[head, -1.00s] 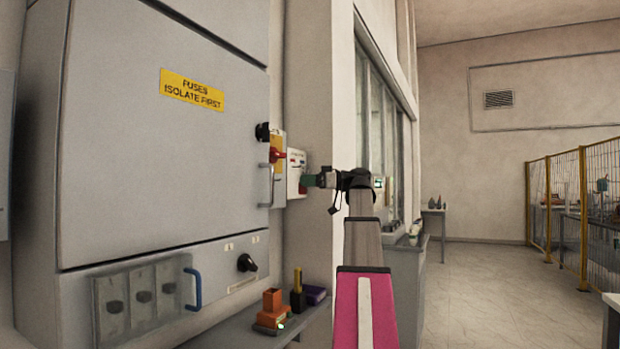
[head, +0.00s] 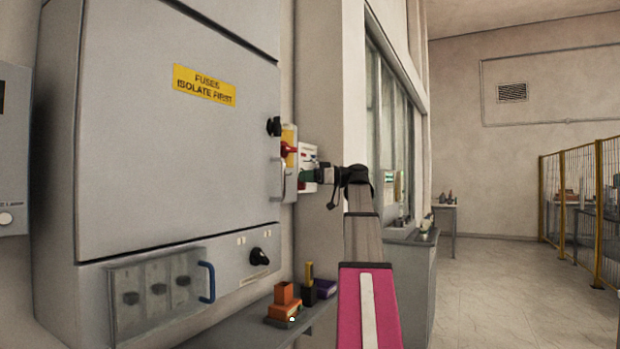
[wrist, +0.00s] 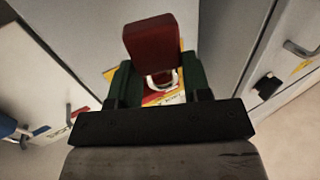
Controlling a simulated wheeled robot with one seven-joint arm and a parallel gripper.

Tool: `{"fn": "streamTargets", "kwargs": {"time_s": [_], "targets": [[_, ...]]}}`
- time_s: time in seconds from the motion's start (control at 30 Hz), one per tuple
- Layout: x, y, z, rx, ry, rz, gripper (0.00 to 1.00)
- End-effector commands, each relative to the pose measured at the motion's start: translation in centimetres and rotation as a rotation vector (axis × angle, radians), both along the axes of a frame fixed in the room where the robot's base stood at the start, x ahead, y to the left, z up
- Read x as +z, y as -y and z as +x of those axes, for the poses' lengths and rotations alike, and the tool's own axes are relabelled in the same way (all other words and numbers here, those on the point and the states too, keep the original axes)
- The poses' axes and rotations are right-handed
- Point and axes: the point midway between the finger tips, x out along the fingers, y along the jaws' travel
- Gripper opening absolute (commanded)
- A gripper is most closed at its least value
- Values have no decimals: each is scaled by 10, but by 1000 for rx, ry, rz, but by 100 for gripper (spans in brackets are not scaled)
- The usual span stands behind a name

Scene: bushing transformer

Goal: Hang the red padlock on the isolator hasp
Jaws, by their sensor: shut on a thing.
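The red padlock (wrist: 150,42) is held in my gripper (wrist: 157,72), between its green fingers in the wrist view. Its body is toward the top of that picture, and its pale shackle (wrist: 163,82) shows below it. Yellow and red parts lie behind the shackle. In the head view my gripper (head: 308,174) is beside the isolator (head: 289,148), a yellow plate with a red handle on the cabinet's right side. I cannot make out the hasp, nor whether the shackle touches anything.
The grey cabinet (head: 165,150) has a vertical handle (head: 277,180) close to my gripper. A white box (head: 309,160) is on the wall just behind. A shelf below holds an orange block (head: 284,293) and other small items. Open floor lies to the right.

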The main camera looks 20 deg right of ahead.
Motion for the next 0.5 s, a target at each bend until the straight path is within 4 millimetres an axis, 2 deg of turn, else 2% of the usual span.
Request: {"fn": "streamTargets", "kwargs": {"time_s": [0.5], "targets": [[-2, -16, 21, 1, 0, 1, 19]]}}
